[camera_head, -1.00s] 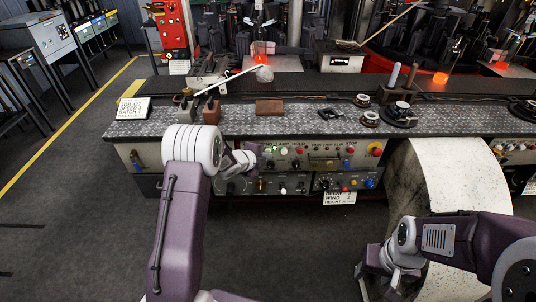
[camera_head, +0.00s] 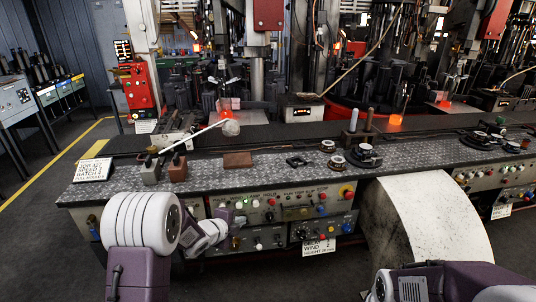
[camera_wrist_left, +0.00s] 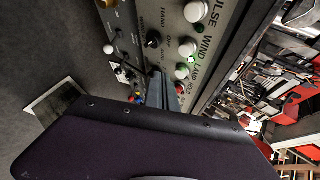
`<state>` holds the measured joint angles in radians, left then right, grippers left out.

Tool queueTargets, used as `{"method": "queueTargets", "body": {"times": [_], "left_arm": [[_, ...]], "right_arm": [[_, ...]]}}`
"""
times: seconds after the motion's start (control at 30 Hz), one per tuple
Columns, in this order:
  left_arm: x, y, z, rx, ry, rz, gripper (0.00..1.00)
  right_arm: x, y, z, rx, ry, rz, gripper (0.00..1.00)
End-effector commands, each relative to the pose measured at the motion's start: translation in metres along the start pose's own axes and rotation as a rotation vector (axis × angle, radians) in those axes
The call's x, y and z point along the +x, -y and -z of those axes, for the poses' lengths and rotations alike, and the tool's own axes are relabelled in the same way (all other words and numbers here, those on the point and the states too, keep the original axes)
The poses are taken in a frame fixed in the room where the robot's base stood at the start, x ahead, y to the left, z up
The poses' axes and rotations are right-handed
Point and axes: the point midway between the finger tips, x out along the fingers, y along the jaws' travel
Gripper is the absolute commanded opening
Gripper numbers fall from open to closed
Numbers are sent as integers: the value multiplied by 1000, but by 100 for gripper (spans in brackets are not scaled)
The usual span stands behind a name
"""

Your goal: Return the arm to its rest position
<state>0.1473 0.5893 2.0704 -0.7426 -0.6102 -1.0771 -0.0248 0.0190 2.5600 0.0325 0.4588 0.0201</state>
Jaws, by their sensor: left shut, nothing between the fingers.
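My left arm reaches in from the left in the head view, with white ringed joints in front of the bench. My left gripper (camera_head: 229,228) is small there, close to the front control panel (camera_head: 270,212) and partly hidden by its own wrist. In the left wrist view the gripper (camera_wrist_left: 158,80) shows as a thin dark shape in front of the panel, its fingers together with nothing between them. A lit green button (camera_wrist_left: 182,72) is close by it in that picture; I cannot tell whether they touch. My right arm shows at the lower right; its gripper is out of view.
The metal-topped bench (camera_head: 215,176) carries a brown block (camera_head: 238,160), several small round fittings and a white sign (camera_head: 92,170). A pale curved chute (camera_head: 432,222) comes down on the right of the panel. Dark floor (camera_head: 40,245) is clear on the left.

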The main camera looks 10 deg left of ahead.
Motion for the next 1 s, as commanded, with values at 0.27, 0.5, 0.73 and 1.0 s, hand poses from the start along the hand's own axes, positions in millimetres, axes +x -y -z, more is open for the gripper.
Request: {"method": "queueTargets", "body": {"times": [0.27, 0.5, 0.73, 1.0], "left_arm": [[-81, 24, 34, -303, 139, -29, 0], [-159, -100, 38, -1061, 477, -327, 0], [-224, -190, 68, -1633, 877, -543, 0], [-278, -104, 77, -1661, 892, -529, 0]], "right_arm": [[0, 0, 0, 0, 0, 0, 52], [0, 0, 0, 0, 0, 0, 52], [0, 0, 0, 0, 0, 0, 52], [-101, 2, 11, 0, -1, 0, 52]]}}
